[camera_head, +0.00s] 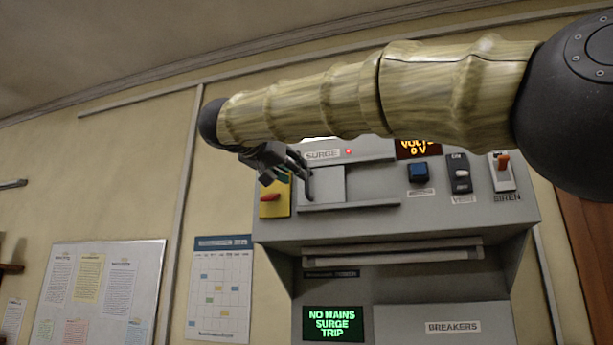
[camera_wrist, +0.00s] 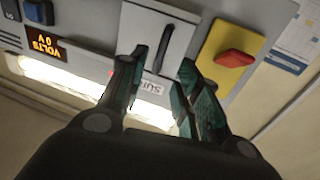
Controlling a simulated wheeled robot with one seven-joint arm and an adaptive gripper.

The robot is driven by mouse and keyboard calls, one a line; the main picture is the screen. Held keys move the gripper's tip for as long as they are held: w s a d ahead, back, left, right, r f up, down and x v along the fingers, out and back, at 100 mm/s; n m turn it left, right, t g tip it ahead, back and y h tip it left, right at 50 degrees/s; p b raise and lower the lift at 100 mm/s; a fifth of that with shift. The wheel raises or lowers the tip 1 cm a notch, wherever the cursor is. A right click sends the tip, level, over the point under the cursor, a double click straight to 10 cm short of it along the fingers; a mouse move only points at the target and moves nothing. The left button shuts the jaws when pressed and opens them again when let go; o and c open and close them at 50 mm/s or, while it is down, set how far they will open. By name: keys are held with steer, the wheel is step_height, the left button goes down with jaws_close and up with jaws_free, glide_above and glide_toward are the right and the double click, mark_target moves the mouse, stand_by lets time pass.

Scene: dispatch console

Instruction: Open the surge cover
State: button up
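The surge cover (camera_head: 328,184) is a light grey plate on the console's upper face, below the "SURGE" label (camera_head: 322,154). It also shows in the wrist view (camera_wrist: 133,28). A slim dark handle (camera_wrist: 166,42) runs along it. My gripper (camera_wrist: 163,60) is open, with one finger on each side of the handle's line in the wrist view. I cannot tell whether the fingers touch the handle or the plate. In the head view my gripper (camera_head: 299,168) is at the cover's upper left, and the arm crosses above the panel.
A yellow plate with a red switch (camera_head: 269,197) sits close left of the cover. A blue button (camera_head: 418,173), a black rocker switch (camera_head: 460,174) and the siren switch (camera_head: 503,171) are to the right. A green screen (camera_head: 333,323) reads "NO MAINS SURGE TRIP".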

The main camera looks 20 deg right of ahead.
mark_target(307, 189)
steer(key=shift+p+x, duration=2.65)
steer(key=shift+x, duration=1.4)
steer(key=shift+f, duration=0.1)
steer(key=shift+c, duration=0.2)
jaws_close()
